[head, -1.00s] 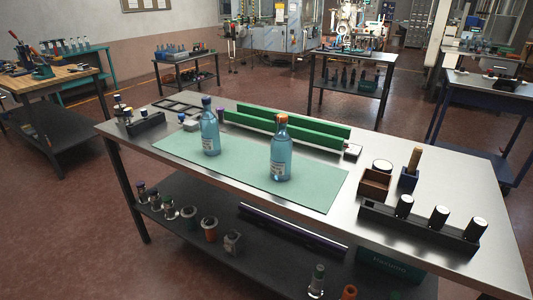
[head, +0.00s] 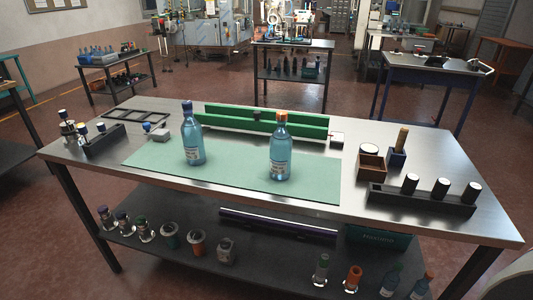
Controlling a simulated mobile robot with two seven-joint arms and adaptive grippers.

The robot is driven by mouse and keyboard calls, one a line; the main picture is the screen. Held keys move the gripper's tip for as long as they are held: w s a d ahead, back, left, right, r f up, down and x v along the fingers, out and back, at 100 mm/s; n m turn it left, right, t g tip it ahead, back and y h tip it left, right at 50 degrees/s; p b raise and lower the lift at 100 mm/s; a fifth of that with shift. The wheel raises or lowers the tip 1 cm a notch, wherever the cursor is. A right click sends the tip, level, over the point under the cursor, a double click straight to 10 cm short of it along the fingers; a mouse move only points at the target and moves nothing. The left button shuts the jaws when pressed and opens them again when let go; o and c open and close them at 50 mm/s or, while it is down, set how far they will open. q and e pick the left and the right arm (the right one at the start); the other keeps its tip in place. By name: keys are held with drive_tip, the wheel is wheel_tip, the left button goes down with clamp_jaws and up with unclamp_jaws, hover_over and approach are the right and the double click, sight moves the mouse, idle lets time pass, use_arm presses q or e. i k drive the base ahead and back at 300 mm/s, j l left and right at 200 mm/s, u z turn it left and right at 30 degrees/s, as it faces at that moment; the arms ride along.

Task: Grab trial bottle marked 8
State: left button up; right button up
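Two blue bottles stand upright on a pale green mat (head: 235,176) on the steel workbench. The left bottle (head: 193,145) has a dark blue cap. The right bottle (head: 281,150) has an orange cap. Both carry a white label, but the numbers are too small to read, so I cannot tell which is marked 8. More bottles with caps, such as a blue one (head: 390,281) and an orange-capped one (head: 420,289), stand on the lower shelf at the right. Neither gripper is in view.
A green rail fixture (head: 265,125) lies behind the mat. A black holder (head: 420,198) with several cylinders and a brown box (head: 371,167) stand at the right. Small fittings (head: 145,231) line the lower shelf (head: 265,262).

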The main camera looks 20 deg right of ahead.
sight(281, 142)
drive_tip(key=j+z, duration=0.15)
drive_tip(key=z, duration=0.2)
drive_tip(key=j+z, duration=0.15)
drive_tip(key=z, duration=0.15)
drive_tip(key=i+j+z, duration=0.1)
drive_tip(key=z, duration=0.25)
